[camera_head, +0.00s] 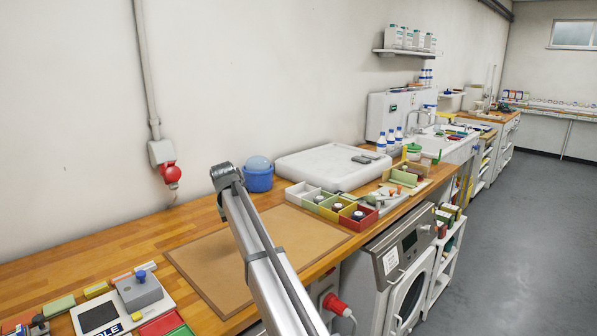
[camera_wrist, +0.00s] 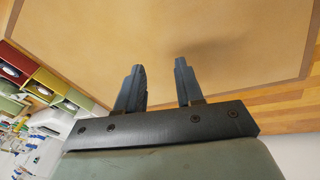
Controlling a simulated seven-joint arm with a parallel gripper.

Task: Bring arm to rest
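My gripper (camera_wrist: 160,66) shows in the wrist view with its two dark fingers apart and nothing between them. The fingers point over a bare tan mat (camera_wrist: 90,30), above its surface; the exact height is hard to tell. In the head view the mat (camera_head: 205,262) lies flat and empty on the wooden worktop (camera_head: 50,266). My gripper cannot be made out in the head view. A grey jointed bar (camera_head: 262,250) rises there from the bottom edge and covers part of the mat.
A row of coloured bins (camera_head: 327,213) with round items stands beyond the mat. A blue tub (camera_head: 258,179) and a white slab (camera_head: 332,166) are behind. A grey block with a blue knob (camera_head: 140,292) sits front left. A red socket (camera_head: 170,173) is on the wall.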

